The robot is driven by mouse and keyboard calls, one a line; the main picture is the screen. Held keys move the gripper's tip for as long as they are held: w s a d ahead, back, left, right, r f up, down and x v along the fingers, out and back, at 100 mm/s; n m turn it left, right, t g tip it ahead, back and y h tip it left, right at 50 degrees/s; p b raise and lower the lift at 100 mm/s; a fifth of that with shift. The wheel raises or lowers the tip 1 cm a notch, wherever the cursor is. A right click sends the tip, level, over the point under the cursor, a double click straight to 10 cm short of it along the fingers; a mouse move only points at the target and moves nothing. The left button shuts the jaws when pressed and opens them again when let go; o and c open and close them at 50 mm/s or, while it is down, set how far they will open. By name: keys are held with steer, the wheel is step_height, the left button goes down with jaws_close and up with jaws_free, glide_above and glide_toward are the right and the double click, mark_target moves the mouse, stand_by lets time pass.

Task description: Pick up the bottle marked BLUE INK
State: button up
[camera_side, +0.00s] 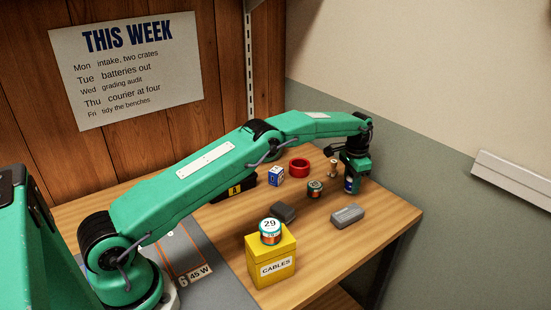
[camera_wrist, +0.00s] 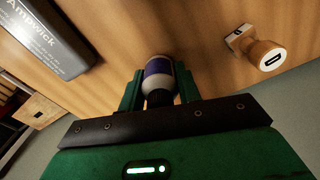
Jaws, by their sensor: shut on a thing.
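A small bottle (camera_wrist: 158,66) with a white body, a blue-violet band and a dark cap sits between the two green fingers of my gripper (camera_wrist: 159,88) in the wrist view. The fingers are shut on its sides. In the side view my gripper (camera_side: 356,177) points down near the far right of the bench, and a dark blue and white part of the bottle (camera_side: 348,184) shows at its left edge. The marking on the bottle is not readable, and much of it is hidden by my gripper.
The bench's right edge is close.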

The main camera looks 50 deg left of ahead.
step_height(320, 180, up, 4)
steer(key=shift+f, duration=0.2)
steer(key=s+d+r, duration=0.5)
steer(key=d+r, duration=0.1)
steer(key=d, duration=0.4)
steer(key=shift+s+d+r, duration=0.15)
steer(key=shift+s+r, duration=0.2)
steer(key=shift+r, duration=0.05)
stand_by(0.4)
